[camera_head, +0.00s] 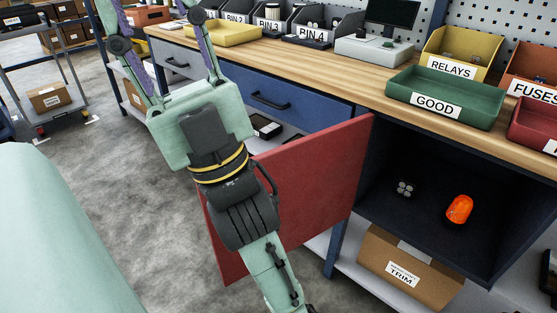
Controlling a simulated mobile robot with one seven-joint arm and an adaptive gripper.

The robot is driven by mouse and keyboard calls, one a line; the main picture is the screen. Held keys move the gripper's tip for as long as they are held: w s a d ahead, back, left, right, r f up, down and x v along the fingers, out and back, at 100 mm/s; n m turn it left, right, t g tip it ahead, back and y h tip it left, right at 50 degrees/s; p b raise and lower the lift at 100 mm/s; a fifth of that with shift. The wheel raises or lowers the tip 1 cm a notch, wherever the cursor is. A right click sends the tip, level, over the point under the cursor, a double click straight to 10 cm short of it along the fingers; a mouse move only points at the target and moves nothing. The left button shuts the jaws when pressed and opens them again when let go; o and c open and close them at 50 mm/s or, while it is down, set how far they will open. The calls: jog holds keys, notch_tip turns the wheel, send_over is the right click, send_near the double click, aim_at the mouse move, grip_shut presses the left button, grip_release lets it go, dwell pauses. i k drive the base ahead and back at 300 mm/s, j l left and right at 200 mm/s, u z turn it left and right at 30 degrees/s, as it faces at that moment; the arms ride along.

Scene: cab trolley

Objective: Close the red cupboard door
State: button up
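The red cupboard door (312,180) stands wide open, swung out to the left from the left edge of the dark cupboard (410,145) under the workbench. My arm crosses in front of the door's left part and hides some of it. A dark handle shows beside my wrist at the door's upper left. My gripper (155,25) is beyond the door's outer edge, at the upper left. Its two fingers are spread wide apart with nothing seen between them. The fingertips run out of the top of the picture. I cannot tell whether my arm touches the door.
An orange object (460,209) and a small grey item (405,188) are inside the cupboard. A TRIM box (410,268) sits on the shelf below. A green GOOD tray (445,92) stands on the benchtop.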

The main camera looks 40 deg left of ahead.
aim_at(316, 176)
jog(key=k+j+z, duration=0.1)
jog(key=j, duration=0.25)
jog(key=k+j+z, duration=0.1)
jog(key=j, duration=0.25)
jog(key=k+j+z, duration=0.1)
jog(key=k+j, duration=0.15)
jog(key=j+z, duration=0.1)
jog(key=j, duration=0.35)
jog(key=k+j+z, duration=0.1)
jog(key=j, duration=0.3)
jog(key=j+z, duration=0.15)
jog(key=j, duration=0.25)
jog(key=i+j+z, duration=0.1)
jog(key=j, duration=0.25)
jog(key=i+j+z, duration=0.1)
jog(key=j, duration=0.25)
jog(key=i+j+z, duration=0.15)
jog(key=j, duration=0.25)
jog(key=k+j, duration=0.1)
jog(key=k, duration=0.2)
jog(key=k+j+u, duration=0.35)
jog(key=k, duration=0.25)
